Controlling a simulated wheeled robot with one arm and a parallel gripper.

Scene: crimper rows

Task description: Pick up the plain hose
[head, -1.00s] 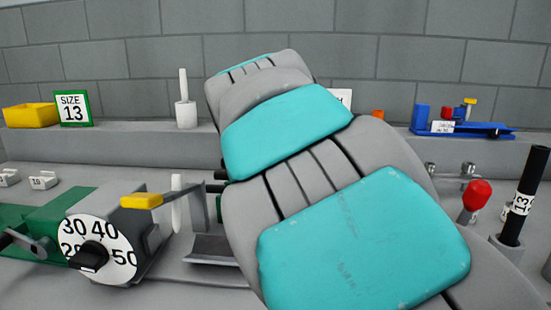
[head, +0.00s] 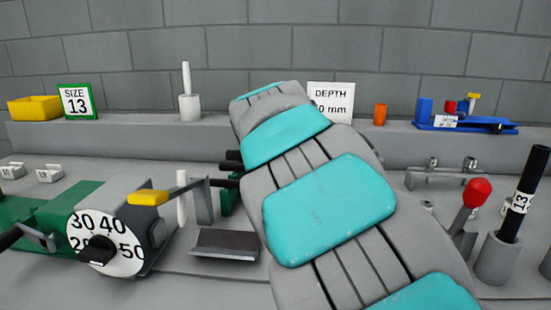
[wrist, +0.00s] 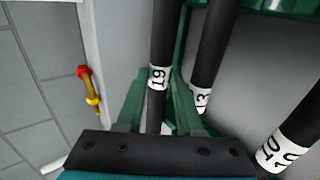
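Three black hoses with white number bands show in the wrist view: the 19 hose (wrist: 158,77), the 13 hose (wrist: 202,97) and the 10 hose (wrist: 280,150). No band-free hose can be made out. My gripper (wrist: 160,78) has green fingers on either side of the 19 hose, close to it; whether they press on it is unclear. In the head view my gripper is hidden behind my grey and teal arm. Another black hose, banded 13 (head: 521,198), stands tilted in a grey holder (head: 497,260) at the right.
A dial machine (head: 105,242) stands at the left and a dark tray (head: 225,244) near the middle. A red-knobbed lever (head: 475,193) is beside the holder. The ledge carries a yellow bin (head: 35,107), a size 13 sign (head: 76,101), a depth card (head: 331,100) and a blue tool (head: 465,122).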

